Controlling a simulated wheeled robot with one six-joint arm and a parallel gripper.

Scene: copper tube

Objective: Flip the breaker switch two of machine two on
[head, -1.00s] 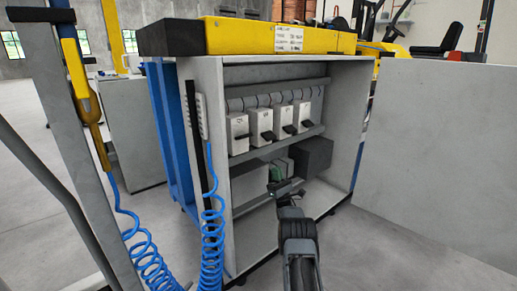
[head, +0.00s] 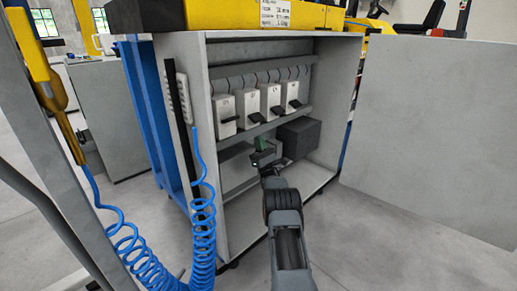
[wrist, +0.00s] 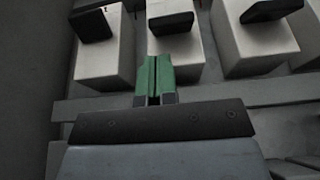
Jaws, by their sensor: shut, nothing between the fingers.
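A row of several white breakers, each with a black lever, sits on a shelf in the open grey cabinet (head: 232,225). In the head view, the second breaker from the left (head: 247,103) has its black lever (head: 256,118) sticking out near its bottom. My gripper (head: 262,146) is just below this row, its green fingers together and empty. In the wrist view, the closed green fingertips (wrist: 155,62) point at the lower part of the middle visible breaker (wrist: 182,45), below its black lever (wrist: 170,23). I cannot tell whether they touch it.
Neighbouring breakers stand close on the left (wrist: 103,55) and right (wrist: 250,40). A grey rail (head: 262,130) runs below the row. A dark box (head: 299,138) sits at the lower right inside. The cabinet door (head: 430,130) stands open right; blue coiled hoses (head: 202,225) hang left.

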